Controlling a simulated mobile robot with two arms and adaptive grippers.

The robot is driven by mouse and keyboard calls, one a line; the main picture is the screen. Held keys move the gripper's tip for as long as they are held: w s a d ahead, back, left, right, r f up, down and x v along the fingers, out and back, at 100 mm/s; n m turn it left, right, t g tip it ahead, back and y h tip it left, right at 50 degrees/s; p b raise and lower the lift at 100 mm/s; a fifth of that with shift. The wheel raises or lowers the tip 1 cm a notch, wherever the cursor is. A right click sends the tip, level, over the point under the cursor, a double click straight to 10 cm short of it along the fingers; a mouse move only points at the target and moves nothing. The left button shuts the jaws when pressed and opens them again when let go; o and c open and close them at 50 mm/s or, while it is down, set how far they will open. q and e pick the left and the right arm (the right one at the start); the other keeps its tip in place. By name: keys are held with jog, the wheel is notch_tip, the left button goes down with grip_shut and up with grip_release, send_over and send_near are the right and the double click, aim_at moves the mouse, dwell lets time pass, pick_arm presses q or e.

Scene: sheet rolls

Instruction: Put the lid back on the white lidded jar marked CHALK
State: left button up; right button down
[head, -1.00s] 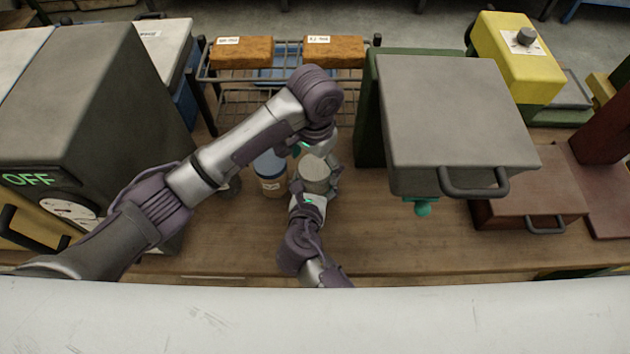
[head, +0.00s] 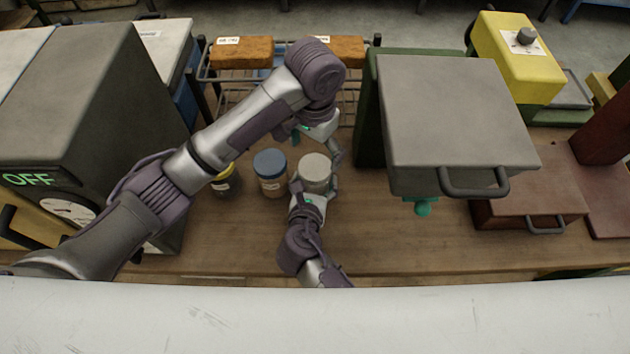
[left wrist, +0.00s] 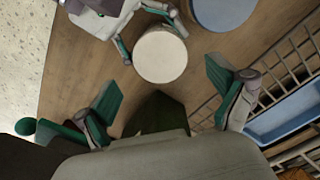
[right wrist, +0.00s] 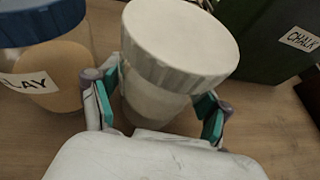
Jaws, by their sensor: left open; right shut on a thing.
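The white jar (right wrist: 155,105) stands upright on the table with its white ridged lid (right wrist: 180,38) on top, looking level in the right wrist view. The lid (head: 314,167) also shows in the head view. My right gripper (right wrist: 157,103) is shut around the jar's body below the lid. My left gripper (head: 318,143) is open and empty, above and behind the jar; in the left wrist view the round lid top (left wrist: 160,55) lies beyond its spread fingers, apart from them. No marking shows on the jar's visible side.
A blue-lidded jar (head: 271,172) with a partly cut-off label stands just left of the white jar. A yellow-lidded jar (head: 226,182) is farther left. A wire rack (head: 235,95) stands behind.

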aim_at(315, 167)
pick_arm(q)
notch_tip(315, 167, up, 3)
jog(key=n, duration=0.3)
jog(key=shift+f, duration=4)
jog(key=shift+c, duration=0.4)
jog(key=c, duration=1.1)
jog(key=o, duration=1.3)
jog(key=shift+c, duration=0.2)
jog(key=shift+r, duration=0.1)
